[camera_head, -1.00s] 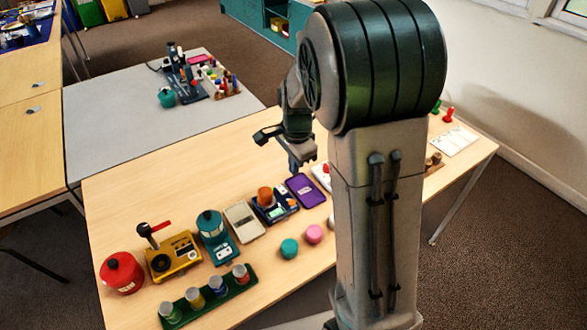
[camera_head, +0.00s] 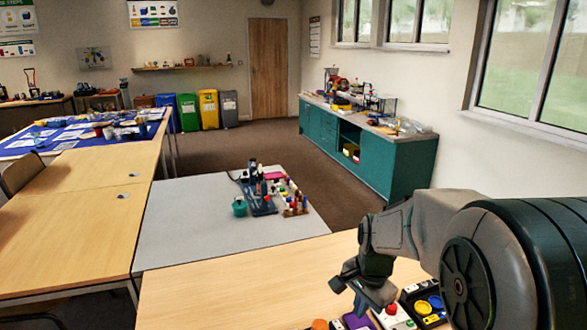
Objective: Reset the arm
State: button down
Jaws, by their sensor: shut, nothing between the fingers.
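My arm comes in from the lower right, dark green and grey. My gripper (camera_head: 362,290) hangs over the near wooden table (camera_head: 235,285). It is shut and holds nothing. Below and beside it, at the bottom edge of the picture, are a white tray with a red knob (camera_head: 392,312), a dark tray with yellow and blue pieces (camera_head: 428,305), a purple item (camera_head: 357,321) and an orange top (camera_head: 320,324). Most of the near table is out of the frame.
A grey table (camera_head: 190,225) behind holds a dark tool stand (camera_head: 260,192), a teal pot (camera_head: 239,207) and a rack of coloured pieces (camera_head: 294,200). A teal cabinet (camera_head: 400,165) stands by the windows. Several coloured bins (camera_head: 208,108) stand near the door. Open carpet lies between.

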jog(key=s+r+n, duration=0.2)
jog(key=s+n, duration=0.3)
jog(key=s, duration=0.2)
jog(key=s+r+n+t, duration=0.1)
jog(key=s+r+n, duration=0.2)
jog(key=s+n, duration=0.2)
jog(key=s, duration=0.3)
jog(key=shift+s+a+r+n+t+h, duration=0.2)
jog(key=shift+r+n+t+h, duration=0.1)
jog(key=shift+n, duration=0.1)
